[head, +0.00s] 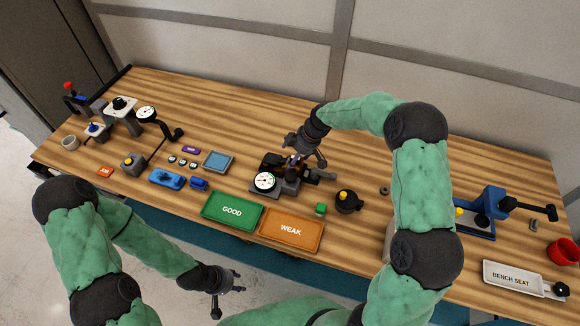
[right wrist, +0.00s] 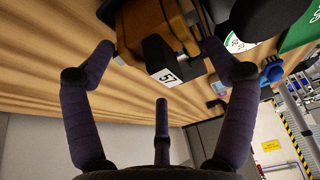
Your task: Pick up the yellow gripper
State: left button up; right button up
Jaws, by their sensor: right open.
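In the right wrist view, a dark yellow-orange body (right wrist: 152,28) with black parts and a white number label (right wrist: 160,75) lies between the fingers of my right gripper (right wrist: 160,45). I take it for the yellow gripper; it is cut off by the top edge. In the head view, my right gripper (head: 303,158) is over the black fixture with a white dial (head: 264,181), and hides much of what is there. Its fingers are spread, one on each side of the body; contact cannot be told. My left gripper (head: 226,288) hangs empty off the front table edge, fingers apart.
A green GOOD tray (head: 232,225) and an orange WEAK tray (head: 275,237) lie at the front. A blue vise (head: 490,203) and BENCH SEAT plate (head: 512,292) are right.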

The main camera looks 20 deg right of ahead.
aim_at(283, 163)
jog(key=x, duration=0.3)
jog(key=c, duration=1)
